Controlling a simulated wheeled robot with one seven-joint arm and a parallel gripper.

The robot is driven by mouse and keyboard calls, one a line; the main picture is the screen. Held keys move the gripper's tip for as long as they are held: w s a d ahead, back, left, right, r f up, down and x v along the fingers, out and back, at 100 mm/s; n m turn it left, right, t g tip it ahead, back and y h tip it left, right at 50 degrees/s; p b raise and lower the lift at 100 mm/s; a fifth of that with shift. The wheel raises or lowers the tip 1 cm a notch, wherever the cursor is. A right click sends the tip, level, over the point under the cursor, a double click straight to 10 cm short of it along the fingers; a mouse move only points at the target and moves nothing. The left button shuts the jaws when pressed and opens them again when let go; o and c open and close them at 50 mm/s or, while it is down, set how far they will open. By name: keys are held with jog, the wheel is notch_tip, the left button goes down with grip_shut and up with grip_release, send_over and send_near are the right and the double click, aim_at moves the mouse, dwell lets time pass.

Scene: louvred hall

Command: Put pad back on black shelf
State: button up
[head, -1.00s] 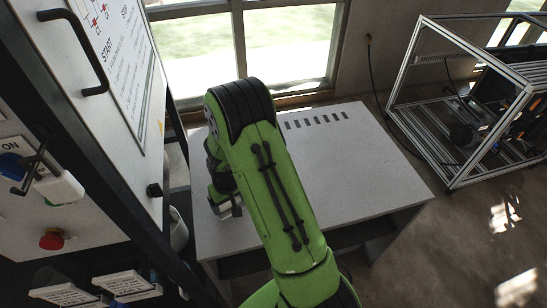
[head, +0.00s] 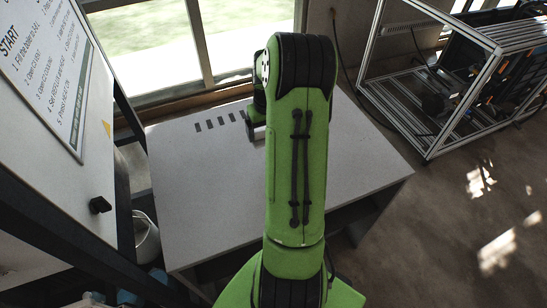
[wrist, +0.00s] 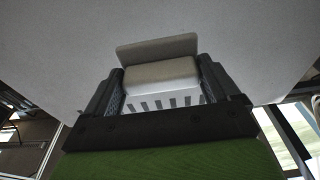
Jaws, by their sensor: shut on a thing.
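The pad (wrist: 158,74) is a pale grey block with a wider flat plate at its far end. It sits between the two dark fingers of my gripper (wrist: 161,79), which is shut on it. In the head view my gripper (head: 256,128) is over the table, right of the slots and mostly hidden behind my green arm. Only a pale sliver shows at its tip there. Whether the pad touches the tabletop, I cannot tell. I cannot clearly make out a black shelf in these views.
A grey table (head: 200,200) with several dark slots (head: 220,121) stands under the window, its visible top clear. A white sign panel (head: 50,75) on a black frame stands at left, with a pale bucket (head: 146,240) beside it. An open metal frame (head: 425,100) stands at right.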

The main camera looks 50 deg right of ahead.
notch_tip(320, 180, down, 10)
jog(key=b, duration=0.2)
jog(key=shift+b, duration=0.4)
jog(key=o, duration=0.8)
jog(key=shift+f, duration=0.1)
jog(key=shift+c, duration=0.2)
jog(key=r+p, duration=0.1)
jog(key=r, duration=0.2)
jog(key=s+r+p, duration=0.1)
jog(key=r, duration=0.3)
jog(key=r+p, duration=0.1)
jog(key=r, duration=0.3)
jog(key=shift+s+a+r, duration=0.25)
jog(key=shift+a, duration=0.1)
jog(key=shift+a+r, duration=0.15)
jog(key=shift+r, duration=0.35)
